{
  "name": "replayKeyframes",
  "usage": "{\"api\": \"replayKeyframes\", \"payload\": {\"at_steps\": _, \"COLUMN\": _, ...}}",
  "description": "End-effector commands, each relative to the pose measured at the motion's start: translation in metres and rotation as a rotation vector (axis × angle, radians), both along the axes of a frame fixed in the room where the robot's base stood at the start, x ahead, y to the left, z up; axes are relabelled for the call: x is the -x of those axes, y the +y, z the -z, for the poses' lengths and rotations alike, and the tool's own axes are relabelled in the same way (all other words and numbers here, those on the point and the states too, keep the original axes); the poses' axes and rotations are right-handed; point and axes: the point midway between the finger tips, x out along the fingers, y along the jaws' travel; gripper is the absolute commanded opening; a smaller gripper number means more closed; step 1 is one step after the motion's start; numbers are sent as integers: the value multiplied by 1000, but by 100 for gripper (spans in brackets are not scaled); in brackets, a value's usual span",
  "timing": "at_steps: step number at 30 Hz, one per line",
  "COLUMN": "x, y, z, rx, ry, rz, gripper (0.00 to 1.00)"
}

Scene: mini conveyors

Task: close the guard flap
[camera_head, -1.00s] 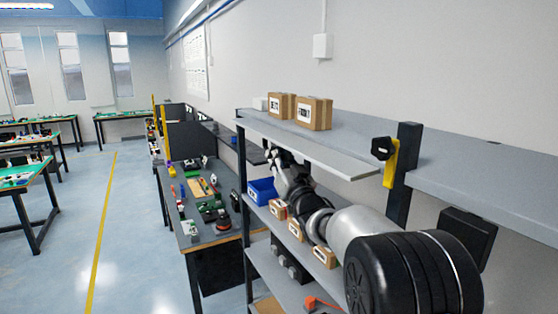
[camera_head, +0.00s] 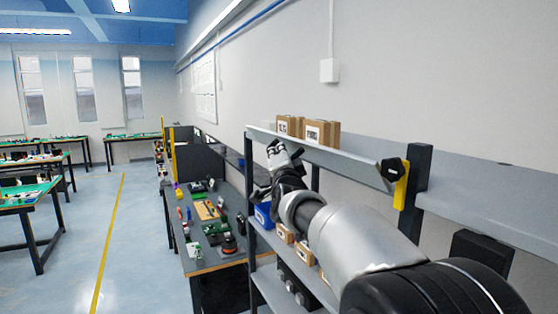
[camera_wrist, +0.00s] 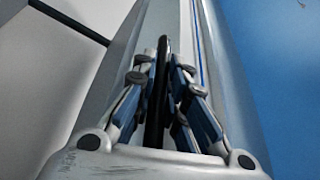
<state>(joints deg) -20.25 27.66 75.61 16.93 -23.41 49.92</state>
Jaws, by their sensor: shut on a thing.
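The guard flap (camera_head: 335,160) is the long light-grey panel along the front of the upper shelf. In the head view it shows as a narrow sloping strip. The end of my arm is at its far left part, in front of the shelf. In the wrist view my gripper (camera_wrist: 163,76) is shut on a slim dark bar (camera_wrist: 161,48) that stands between its fingers. The bar runs along a pale grey surface, which looks like the flap. The finger contact is partly hidden by the finger links, and the flap's hinge is not clear.
Cardboard boxes (camera_head: 322,133) stand on the upper shelf. A yellow bracket with a black knob (camera_head: 393,174) is by the dark post (camera_head: 415,190) at the flap's right end. A blue bin (camera_head: 263,214) and small boxes sit below. Open floor (camera_head: 145,240) lies left.

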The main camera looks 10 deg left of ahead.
Motion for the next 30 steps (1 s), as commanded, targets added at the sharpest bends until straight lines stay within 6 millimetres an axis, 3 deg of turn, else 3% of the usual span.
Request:
{"api": "replayKeyframes", "payload": {"at_steps": 1, "x": 1, "y": 0, "z": -13, "rx": -39, "ry": 16, "rz": -1, "gripper": 0}}
{"api": "replayKeyframes", "payload": {"at_steps": 12, "x": -5, "y": -9, "z": -36, "rx": -315, "ry": 203, "rz": 2, "gripper": 0}}
{"api": "replayKeyframes", "payload": {"at_steps": 30, "x": -13, "y": -20, "z": -44, "rx": -540, "ry": 356, "rz": 2, "gripper": 0}}
